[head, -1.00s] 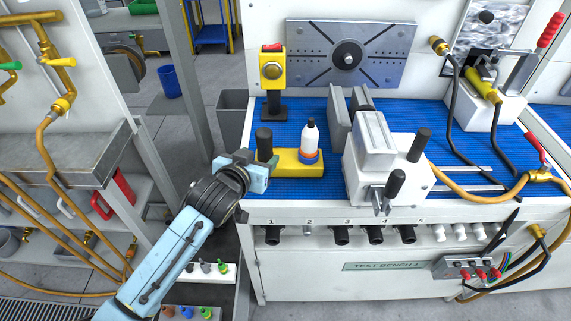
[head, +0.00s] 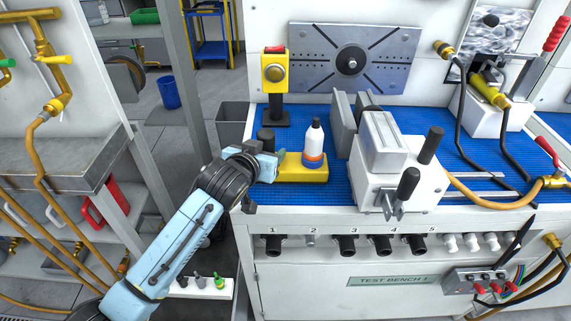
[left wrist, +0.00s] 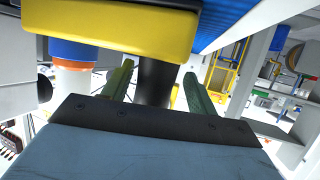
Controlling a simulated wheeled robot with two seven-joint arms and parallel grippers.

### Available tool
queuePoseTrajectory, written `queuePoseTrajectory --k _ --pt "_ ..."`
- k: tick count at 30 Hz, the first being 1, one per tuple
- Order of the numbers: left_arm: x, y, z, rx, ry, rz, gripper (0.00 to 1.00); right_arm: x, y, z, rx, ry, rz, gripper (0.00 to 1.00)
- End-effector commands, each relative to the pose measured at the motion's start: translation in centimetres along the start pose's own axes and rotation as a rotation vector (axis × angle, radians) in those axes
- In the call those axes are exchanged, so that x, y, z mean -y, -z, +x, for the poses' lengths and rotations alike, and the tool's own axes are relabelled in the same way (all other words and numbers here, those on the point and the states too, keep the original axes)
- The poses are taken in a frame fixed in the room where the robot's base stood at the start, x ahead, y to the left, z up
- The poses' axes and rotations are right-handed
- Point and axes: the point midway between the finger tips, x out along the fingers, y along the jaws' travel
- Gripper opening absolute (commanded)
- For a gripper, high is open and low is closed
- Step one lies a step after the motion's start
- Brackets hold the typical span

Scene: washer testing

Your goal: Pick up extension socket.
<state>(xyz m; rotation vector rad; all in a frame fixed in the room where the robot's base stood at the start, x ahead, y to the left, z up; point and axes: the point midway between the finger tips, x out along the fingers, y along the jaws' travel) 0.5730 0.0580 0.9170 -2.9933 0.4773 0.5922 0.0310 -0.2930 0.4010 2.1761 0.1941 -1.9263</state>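A dark upright cylinder, which looks like the extension socket (head: 265,136), stands at the left end of the yellow block (head: 303,174) on the blue mat. My left gripper (head: 270,167) is at this end of the block and hides the cylinder's lower part in the head view. In the left wrist view the dark cylinder (left wrist: 156,82) is between the two green fingers of my left gripper (left wrist: 157,80). Both fingers stand apart from it with gaps, so the gripper is open. My right gripper is not in view.
A white bottle with an orange and blue base (head: 314,145) stands on the yellow block, close to the gripper. A yellow switch post (head: 275,80) stands behind. A grey-white vise (head: 390,165) is to the right. The bench front has several numbered sockets.

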Motion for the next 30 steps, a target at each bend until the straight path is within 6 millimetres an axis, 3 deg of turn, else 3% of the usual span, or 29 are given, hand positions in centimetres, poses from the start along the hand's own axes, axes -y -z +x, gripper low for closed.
queuePoseTrajectory --k 2,13,30 --pt "0.0 -0.5 0.2 0.000 0.000 0.000 0.47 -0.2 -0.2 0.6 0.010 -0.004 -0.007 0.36" --pt "0.2 -0.7 0.2 0.001 0.003 0.001 0.00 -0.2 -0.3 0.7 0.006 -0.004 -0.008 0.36" --pt "0.1 0.7 -0.3 -0.004 0.001 -0.001 0.00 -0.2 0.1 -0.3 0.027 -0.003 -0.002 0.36"
